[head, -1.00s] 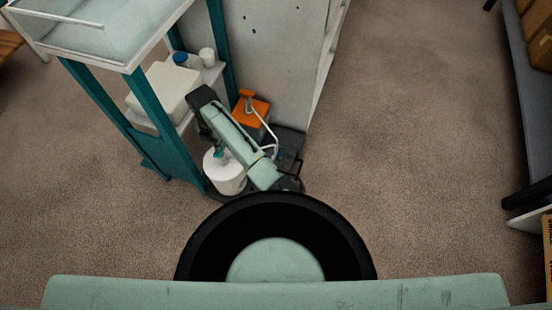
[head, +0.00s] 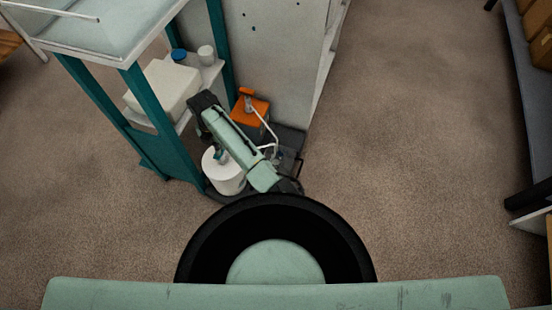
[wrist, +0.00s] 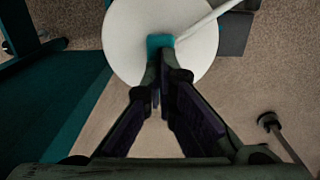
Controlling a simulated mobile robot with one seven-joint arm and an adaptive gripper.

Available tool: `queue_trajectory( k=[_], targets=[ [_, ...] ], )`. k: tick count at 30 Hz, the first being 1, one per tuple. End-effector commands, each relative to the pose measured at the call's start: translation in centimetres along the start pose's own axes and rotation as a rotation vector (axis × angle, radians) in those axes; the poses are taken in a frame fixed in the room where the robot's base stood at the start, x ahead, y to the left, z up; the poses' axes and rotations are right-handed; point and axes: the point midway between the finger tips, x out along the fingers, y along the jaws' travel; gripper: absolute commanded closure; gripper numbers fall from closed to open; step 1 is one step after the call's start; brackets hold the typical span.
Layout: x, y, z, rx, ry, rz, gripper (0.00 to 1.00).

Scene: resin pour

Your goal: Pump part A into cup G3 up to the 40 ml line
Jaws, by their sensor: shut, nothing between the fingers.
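A white round pail (head: 223,180) with a teal pump head (head: 221,155) stands low beside the cart. In the wrist view the pail's white lid (wrist: 127,35) fills the top, with the teal pump head (wrist: 160,42) at its middle and a white spout (wrist: 212,19) running to the upper right. My gripper (wrist: 162,65) is shut and empty, its fingertips right at the near edge of the pump head; I cannot tell if they touch. In the head view my arm hides the gripper. I cannot make out a cup marked G3, its 40 ml line or a part A label.
An orange container (head: 257,105) with a pump and white spout stands behind my arm. The teal cart's shelf (head: 211,74) holds a white box (head: 165,88), a white cup (head: 206,55) and a blue-lidded jar (head: 178,56). Open carpet (head: 420,150) lies to the right.

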Motion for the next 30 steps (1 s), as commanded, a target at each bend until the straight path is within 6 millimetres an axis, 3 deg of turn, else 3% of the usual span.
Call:
queue_trajectory(
  k=[7, 18, 30],
  targets=[
    [-0.1, -0.1, 0.0, 0.001, 0.001, -0.001, 1.0],
    [-3.4, -0.1, -0.1, 0.001, 0.001, -0.002, 1.0],
    [-3.3, 0.0, 0.0, 0.0, 0.001, -0.001, 1.0]
  ],
)
